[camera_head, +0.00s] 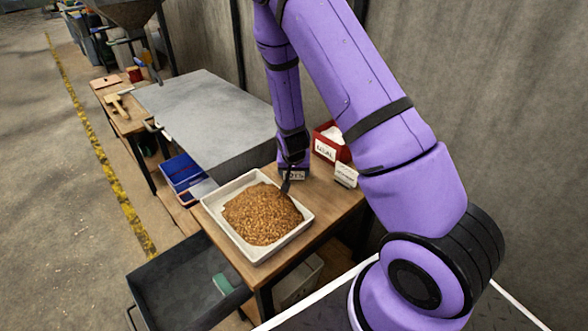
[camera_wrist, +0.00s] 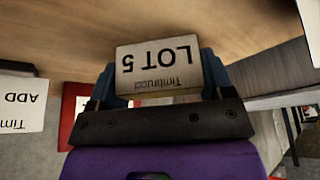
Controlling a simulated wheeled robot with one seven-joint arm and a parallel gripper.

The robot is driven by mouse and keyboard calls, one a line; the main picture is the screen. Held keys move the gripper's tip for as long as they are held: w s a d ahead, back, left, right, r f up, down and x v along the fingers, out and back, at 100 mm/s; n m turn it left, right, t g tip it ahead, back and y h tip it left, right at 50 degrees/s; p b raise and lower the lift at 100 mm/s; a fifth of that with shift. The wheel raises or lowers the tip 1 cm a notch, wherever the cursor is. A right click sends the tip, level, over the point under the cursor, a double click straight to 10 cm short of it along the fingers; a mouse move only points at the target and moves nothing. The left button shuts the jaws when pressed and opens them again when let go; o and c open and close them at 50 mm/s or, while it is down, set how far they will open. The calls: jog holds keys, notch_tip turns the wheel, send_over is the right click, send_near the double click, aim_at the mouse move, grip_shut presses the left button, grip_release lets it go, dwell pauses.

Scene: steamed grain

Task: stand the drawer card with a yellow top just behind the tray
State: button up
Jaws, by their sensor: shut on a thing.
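My gripper (camera_head: 291,160) is at the tray's far right corner, shut on a pale card (camera_head: 294,175). In the wrist view my gripper (camera_wrist: 160,92) has one finger on each side of this card (camera_wrist: 158,66), which reads "LOT 5" upside down. The white tray (camera_head: 224,237) holds a heap of brown grain (camera_head: 260,214). The held card is just behind the tray's far edge; I cannot tell whether it touches the table.
A second pale card (camera_head: 346,175) stands to the right; it reads "ADD" in the wrist view (camera_wrist: 18,103). A red box (camera_head: 325,151) labelled "MEAL" is behind it. A grey metal box (camera_head: 205,115) is left of my gripper. A dark bin (camera_head: 185,285) is below the table's front.

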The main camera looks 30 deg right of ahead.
jog(key=o, duration=0.9)
jog(key=shift+o, duration=0.2)
jog(key=s+a+r+n+y, duration=0.15)
jog(key=s+r, duration=0.25)
jog(key=r, duration=0.7)
jog(key=s+a+r+n+t+y, duration=0.1)
jog(key=s+a+r, duration=0.3)
jog(key=r, duration=0.6)
jog(key=s+a+r+n+y, duration=0.1)
jog(key=s+r, duration=0.4)
jog(key=r, duration=0.6)
jog(key=s+r+n, duration=0.1)
jog(key=s+r, duration=0.4)
jog(key=s, duration=0.3)
jog(key=s+a+r+n+h, duration=0.1)
jog(key=s+r+n, duration=0.1)
jog(key=s+r, duration=0.3)
jog(key=s, duration=0.4)
jog(key=shift+a+r+t, duration=0.2)
jog(key=shift+a+t, duration=0.05)
jog(key=shift+t, duration=0.05)
